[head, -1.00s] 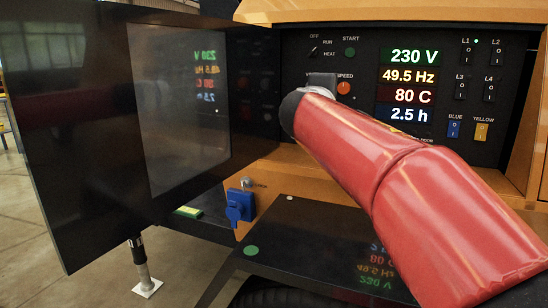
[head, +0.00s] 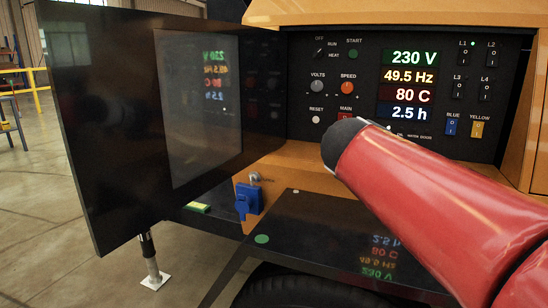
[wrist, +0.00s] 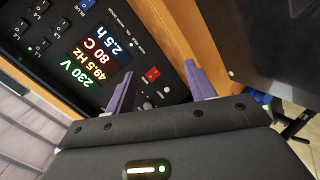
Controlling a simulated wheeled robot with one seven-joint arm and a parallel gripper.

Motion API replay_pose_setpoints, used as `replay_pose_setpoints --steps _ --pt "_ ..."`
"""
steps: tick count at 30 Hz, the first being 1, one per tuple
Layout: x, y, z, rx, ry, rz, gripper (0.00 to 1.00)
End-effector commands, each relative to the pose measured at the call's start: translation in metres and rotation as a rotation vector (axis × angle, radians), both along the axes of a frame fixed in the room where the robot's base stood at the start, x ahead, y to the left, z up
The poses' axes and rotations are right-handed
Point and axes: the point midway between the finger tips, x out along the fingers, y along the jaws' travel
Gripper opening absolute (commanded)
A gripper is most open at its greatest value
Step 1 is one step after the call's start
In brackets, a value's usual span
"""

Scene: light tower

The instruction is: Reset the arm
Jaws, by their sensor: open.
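My gripper (wrist: 160,88) shows in the wrist view as two purple fingers spread apart with nothing between them. It faces the black control panel (head: 300,75), which appears rotated in the wrist view (wrist: 30,60). The fingers look clear of the panel. In the head view my red-sleeved arm reaches in from the lower right, its dark end in front of the panel's lower edge. My gripper is hidden there behind the arm. The displays (head: 409,82) read 230 V, 49.5 Hz, 80 C and 2.5 h. The green light by L1 (head: 472,43) is lit.
A dark door (head: 105,120) with a window stands open on the left. A blue socket cover (head: 247,199) and a dark shelf (head: 310,225) are below the panel. Open floor lies at left.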

Motion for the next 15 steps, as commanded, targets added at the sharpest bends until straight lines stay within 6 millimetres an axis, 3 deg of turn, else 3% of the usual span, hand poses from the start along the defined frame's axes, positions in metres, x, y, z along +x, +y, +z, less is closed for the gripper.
replay_pose_setpoints --steps 5,7,12,15 --pt "-0.078 -0.014 -0.064 0.290 0.110 -0.115 0.55" --pt "-0.117 -0.013 -0.099 0.441 0.165 -0.176 0.55" --pt "-0.196 0.006 -0.170 0.769 0.279 -0.305 0.55" --pt "-0.225 0.019 -0.197 0.900 0.323 -0.355 0.55"
